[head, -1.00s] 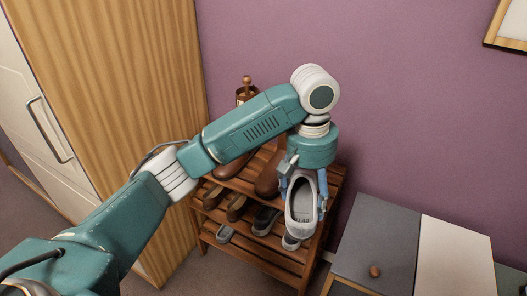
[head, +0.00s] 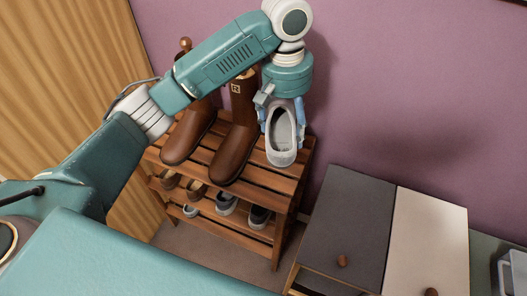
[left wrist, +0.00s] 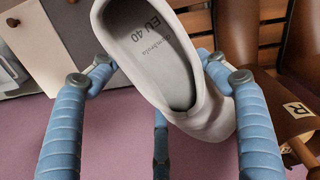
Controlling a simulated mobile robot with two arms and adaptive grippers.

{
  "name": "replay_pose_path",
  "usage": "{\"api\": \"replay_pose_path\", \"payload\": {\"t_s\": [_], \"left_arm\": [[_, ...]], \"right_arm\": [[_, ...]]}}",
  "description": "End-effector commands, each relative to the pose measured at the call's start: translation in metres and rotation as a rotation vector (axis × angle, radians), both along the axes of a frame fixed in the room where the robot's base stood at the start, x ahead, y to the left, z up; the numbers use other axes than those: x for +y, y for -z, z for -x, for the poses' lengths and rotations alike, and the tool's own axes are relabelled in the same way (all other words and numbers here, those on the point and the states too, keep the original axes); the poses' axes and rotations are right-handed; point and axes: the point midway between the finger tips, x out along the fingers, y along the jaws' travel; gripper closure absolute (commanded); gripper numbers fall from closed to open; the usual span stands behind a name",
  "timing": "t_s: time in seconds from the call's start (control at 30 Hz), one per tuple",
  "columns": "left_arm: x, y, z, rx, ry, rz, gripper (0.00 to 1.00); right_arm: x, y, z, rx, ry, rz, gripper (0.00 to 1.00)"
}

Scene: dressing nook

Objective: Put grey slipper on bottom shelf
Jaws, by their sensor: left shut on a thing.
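My left gripper (head: 284,128) is shut on the grey slipper (head: 283,150), which hangs toe down over the right end of the rack's top shelf (head: 262,178). Whether it touches the slats is unclear. In the left wrist view the slipper (left wrist: 165,50) sits between the blue fingers, its insole marked EU 40. The wooden rack has a bottom shelf (head: 235,240), mostly hidden under the upper ones. A small grey slipper (head: 190,211) shows at its left. My right gripper is not in view.
Tall brown boots (head: 235,135) stand on the top shelf, left of the held slipper. Brown shoes (head: 194,190), a grey shoe (head: 227,203) and a dark shoe (head: 259,216) fill the middle shelf. A cabinet (head: 345,225) stands to the right; a wooden wardrobe (head: 60,70) to the left.

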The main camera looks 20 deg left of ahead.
Motion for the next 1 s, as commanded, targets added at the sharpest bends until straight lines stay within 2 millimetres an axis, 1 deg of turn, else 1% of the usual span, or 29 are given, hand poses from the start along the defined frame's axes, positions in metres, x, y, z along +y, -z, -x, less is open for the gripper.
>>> {"api": "replay_pose_path", "payload": {"t_s": [0.03, 0.33, 0.4, 0.5, 0.73, 0.9, 1.0], "left_arm": [[0.001, 0.011, 0.001, 0.005, -0.002, -0.002, 0.53], [0.001, 0.09, 0.001, 0.005, -0.003, -0.003, 0.53], [0.001, 0.106, 0.001, 0.005, -0.001, -0.003, 0.53], [0.001, 0.122, 0.0, 0.002, -0.002, -0.002, 0.53], [0.001, 0.143, 0.0, 0.003, -0.002, -0.001, 0.53], [0.001, 0.173, 0.001, 0.003, -0.001, -0.003, 0.53], [0.001, 0.186, 0.0, 0.002, -0.001, -0.002, 0.53]], "right_arm": [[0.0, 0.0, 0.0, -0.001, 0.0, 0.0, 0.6], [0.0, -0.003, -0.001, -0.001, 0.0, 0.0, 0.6], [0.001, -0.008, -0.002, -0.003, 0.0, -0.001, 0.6], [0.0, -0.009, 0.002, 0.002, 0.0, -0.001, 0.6], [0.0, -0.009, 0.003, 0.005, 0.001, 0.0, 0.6], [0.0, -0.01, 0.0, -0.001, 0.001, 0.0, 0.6], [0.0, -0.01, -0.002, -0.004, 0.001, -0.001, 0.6]]}}
